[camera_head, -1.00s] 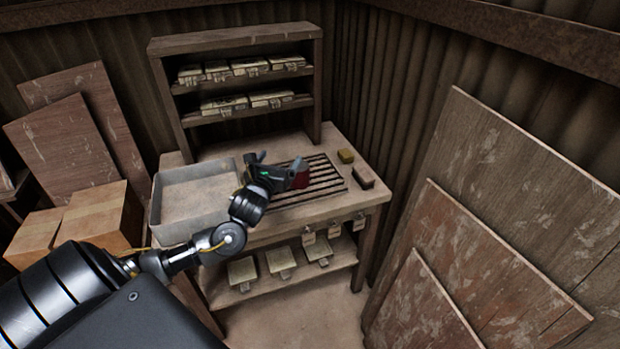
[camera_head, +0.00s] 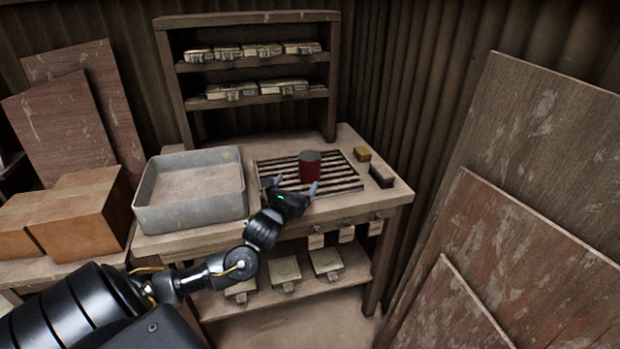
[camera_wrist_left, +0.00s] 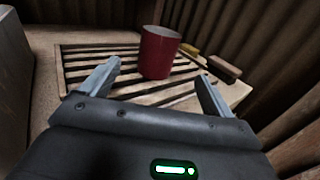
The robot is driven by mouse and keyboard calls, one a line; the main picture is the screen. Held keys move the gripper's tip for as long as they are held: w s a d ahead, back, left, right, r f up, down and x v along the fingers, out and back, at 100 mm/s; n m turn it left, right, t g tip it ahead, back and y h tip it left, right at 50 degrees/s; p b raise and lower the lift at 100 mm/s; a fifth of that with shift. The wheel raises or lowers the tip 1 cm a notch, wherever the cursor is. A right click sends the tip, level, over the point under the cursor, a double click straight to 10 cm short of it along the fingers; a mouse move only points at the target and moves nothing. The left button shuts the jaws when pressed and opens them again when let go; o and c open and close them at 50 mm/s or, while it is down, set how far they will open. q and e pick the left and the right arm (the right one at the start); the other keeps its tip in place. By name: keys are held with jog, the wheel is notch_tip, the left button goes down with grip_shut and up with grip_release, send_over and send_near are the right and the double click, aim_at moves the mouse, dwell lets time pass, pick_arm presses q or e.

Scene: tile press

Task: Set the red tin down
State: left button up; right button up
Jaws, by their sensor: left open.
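The red tin (camera_head: 309,170) stands upright on the slatted rack (camera_head: 345,184) set in the workbench top. It also shows in the left wrist view (camera_wrist_left: 159,54), beyond my fingertips. My left gripper (camera_head: 293,186) is open and empty on the near side of the tin. In the left wrist view its two fingers (camera_wrist_left: 155,82) are spread wide, with the tin ahead of the gap between them and apart from them. My right gripper does not show in either view.
A grey metal tray (camera_head: 190,219) stands left of the rack. A yellowish block (camera_head: 362,153) and a brown brush-like block (camera_head: 382,175) lie right of it. A shelf (camera_head: 250,67) with several press-like boxes rises behind. Boards lean at the right.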

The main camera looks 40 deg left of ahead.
aim_at(306, 166)
pick_arm(q)
jog(key=shift+w+a+r, duration=0.1)
jog(key=shift+w+r, duration=0.05)
jog(key=x, duration=0.5)
jog(key=shift+w, duration=0.15)
jog(key=p+x, duration=0.1)
jog(key=x, duration=0.3)
jog(key=shift+w+a+r, duration=0.15)
jog(key=shift+w+a, duration=0.05)
jog(key=shift+w, duration=0.05)
jog(key=shift+w+a, duration=0.15)
jog(key=shift+w, duration=0.1)
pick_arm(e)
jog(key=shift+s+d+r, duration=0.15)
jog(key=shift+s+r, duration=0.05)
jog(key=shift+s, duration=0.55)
pick_arm(q)
jog(key=shift+c, duration=0.2)
jog(key=c, duration=1.1)
jog(key=shift+c, duration=0.2)
jog(key=shift+r, duration=0.15)
